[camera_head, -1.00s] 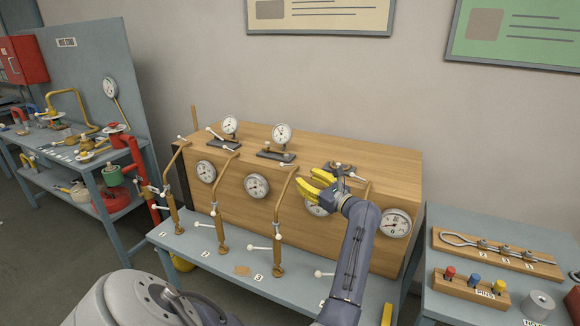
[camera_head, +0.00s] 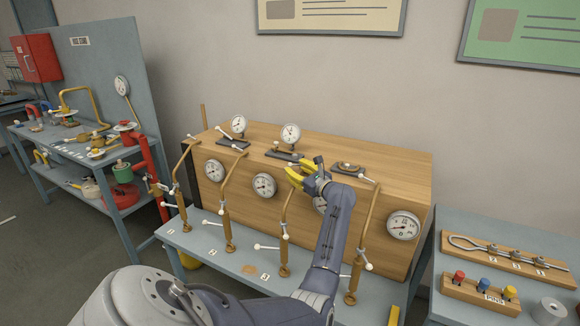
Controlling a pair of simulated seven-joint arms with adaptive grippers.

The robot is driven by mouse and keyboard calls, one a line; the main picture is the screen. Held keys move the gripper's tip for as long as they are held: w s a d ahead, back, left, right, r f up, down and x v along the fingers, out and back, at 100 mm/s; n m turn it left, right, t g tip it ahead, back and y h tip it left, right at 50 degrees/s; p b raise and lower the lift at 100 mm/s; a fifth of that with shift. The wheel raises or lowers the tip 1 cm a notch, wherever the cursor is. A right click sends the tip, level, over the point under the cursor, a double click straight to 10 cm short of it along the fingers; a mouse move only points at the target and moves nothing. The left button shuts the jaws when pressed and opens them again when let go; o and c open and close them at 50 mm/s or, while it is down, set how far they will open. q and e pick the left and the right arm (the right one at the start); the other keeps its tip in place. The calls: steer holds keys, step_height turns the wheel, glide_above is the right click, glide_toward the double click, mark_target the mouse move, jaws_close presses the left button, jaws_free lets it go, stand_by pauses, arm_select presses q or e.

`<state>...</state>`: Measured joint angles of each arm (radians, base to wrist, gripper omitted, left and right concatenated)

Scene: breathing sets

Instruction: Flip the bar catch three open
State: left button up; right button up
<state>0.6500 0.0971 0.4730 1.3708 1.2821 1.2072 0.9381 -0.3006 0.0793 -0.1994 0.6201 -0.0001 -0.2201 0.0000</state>
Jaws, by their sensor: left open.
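The third bent brass bar (camera_head: 284,240) stands upright at the front of the wooden box, beside the label 3 (camera_head: 265,276). A white-tipped lever (camera_head: 266,247) sticks out to the left from its lower part. Its hooked top runs back toward the box, partly hidden by my left gripper. I take this to be bar catch three. My left gripper (camera_head: 299,177) has yellow fingers, open, close around or beside that top; I cannot tell whether they touch it. My right gripper is not in view.
The wooden box (camera_head: 385,175) carries gauges on its top and front. Similar brass bars stand left (camera_head: 229,232) and right (camera_head: 356,275) of the third. A side bench at right holds a rod board (camera_head: 480,250) and a peg block (camera_head: 462,292). Another bench stands at left.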

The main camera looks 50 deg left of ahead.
mark_target(290, 165)
arm_select(q)
steer(key=shift+w+a, duration=0.1)
steer(key=shift+a, duration=1.9)
steer(key=shift+c, duration=0.2)
jaws_close()
